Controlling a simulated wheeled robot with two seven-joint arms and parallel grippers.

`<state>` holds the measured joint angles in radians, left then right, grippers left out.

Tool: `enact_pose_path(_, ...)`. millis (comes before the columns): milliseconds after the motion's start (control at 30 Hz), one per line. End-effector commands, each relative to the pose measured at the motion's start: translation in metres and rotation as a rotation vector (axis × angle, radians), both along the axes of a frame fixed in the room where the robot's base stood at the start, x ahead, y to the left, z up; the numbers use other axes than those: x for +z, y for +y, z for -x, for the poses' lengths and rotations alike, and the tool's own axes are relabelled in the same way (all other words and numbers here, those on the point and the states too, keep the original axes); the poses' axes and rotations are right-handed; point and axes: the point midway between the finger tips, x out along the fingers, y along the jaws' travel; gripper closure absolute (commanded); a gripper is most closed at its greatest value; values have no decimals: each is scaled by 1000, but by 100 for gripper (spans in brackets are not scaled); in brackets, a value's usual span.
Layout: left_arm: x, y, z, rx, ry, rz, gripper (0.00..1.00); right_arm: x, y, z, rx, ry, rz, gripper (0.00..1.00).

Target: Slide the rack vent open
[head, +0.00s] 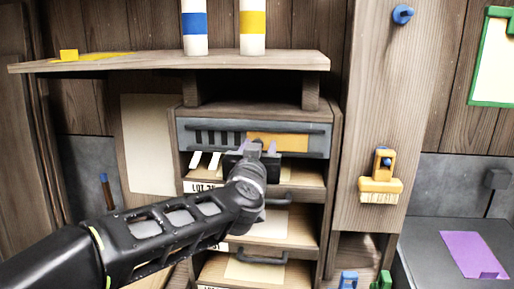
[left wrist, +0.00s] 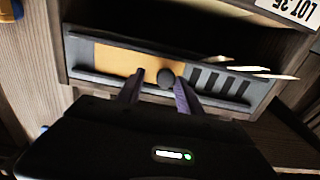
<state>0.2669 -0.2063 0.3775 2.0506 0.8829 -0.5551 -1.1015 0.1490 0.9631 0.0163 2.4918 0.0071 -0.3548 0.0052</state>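The rack vent (head: 204,136) is a grey panel across the top of the rack, with several dark slots at its left. A yellow-orange sliding plate (head: 285,142) covers its right part. In the left wrist view the picture is turned over, so the plate (left wrist: 112,60) is left and the slots (left wrist: 220,84) right. A round dark knob (left wrist: 166,75) sits at the plate's slot-side end. My left gripper (head: 257,149) is in front of the vent, its fingers (left wrist: 159,84) apart on either side of the knob. Contact cannot be told. My right gripper is not in view.
Shelves with drawer handles (head: 262,258) lie below the vent, and white strips (head: 205,160) stick out under the slots. A shelf board (head: 170,62) with two striped cylinders overhangs above. A yellow-orange fixture (head: 380,185) is on the post at right.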

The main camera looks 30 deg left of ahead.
Motion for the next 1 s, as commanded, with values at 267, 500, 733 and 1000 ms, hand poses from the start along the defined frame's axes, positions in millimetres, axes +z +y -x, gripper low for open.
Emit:
enact_pose_path(267, 0, 2, 0, 4, -1, 0, 53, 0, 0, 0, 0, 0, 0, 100)
enact_pose_path(500, 1, -4, 17, 4, -2, -1, 53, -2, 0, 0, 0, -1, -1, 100)
enact_pose_path(733, 0, -17, 53, 3, -3, -2, 53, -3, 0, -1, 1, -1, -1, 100)
enact_pose_path(1000, 0, -25, 74, 2, 0, 0, 53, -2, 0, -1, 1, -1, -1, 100)
